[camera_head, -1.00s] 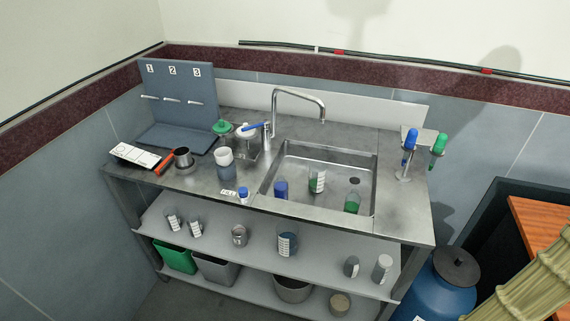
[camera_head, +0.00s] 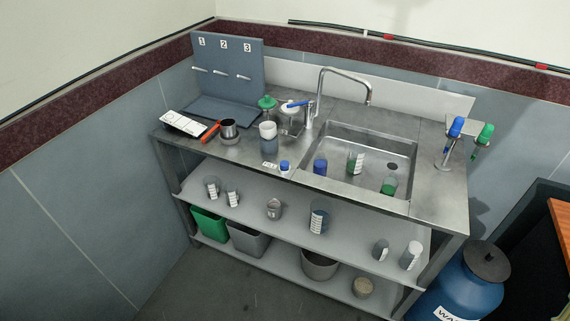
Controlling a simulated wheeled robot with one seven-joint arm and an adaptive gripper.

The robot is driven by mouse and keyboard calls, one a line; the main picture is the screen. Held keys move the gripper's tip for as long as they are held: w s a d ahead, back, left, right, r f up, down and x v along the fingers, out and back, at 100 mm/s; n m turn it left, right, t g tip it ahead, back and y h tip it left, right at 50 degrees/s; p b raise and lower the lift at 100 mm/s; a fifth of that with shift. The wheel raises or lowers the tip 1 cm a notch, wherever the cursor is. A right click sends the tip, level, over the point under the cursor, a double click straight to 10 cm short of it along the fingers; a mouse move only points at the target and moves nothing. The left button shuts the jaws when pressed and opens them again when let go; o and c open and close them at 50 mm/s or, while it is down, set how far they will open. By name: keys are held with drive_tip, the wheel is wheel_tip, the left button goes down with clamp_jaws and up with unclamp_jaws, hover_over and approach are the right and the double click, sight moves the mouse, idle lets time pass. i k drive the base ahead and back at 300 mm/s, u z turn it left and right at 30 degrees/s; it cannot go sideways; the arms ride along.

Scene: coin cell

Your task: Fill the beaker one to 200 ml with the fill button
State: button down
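A grey panel (camera_head: 227,60) with labels 1, 2 and 3 and several pegs stands at the back left of the steel counter. A grey beaker (camera_head: 267,137) with a pale top stands on the counter in front of the panel's right side. Several labelled beakers stand on the shelf below, such as one at the left (camera_head: 212,187) and a darker one (camera_head: 318,217) further right. Which is beaker one cannot be told, and no fill button can be made out. My gripper is not in view.
The sink (camera_head: 318,183) holds several small containers below a curved tap (camera_head: 345,72). Blue and green capped items (camera_head: 456,127) hang on a stand at the right. A blue drum (camera_head: 470,286) stands right of the counter. The floor in front is clear.

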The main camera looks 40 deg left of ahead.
sight(284, 165)
drive_tip(key=z, duration=1.65)
drive_tip(key=i, duration=0.8)
drive_tip(key=u, duration=3.9)
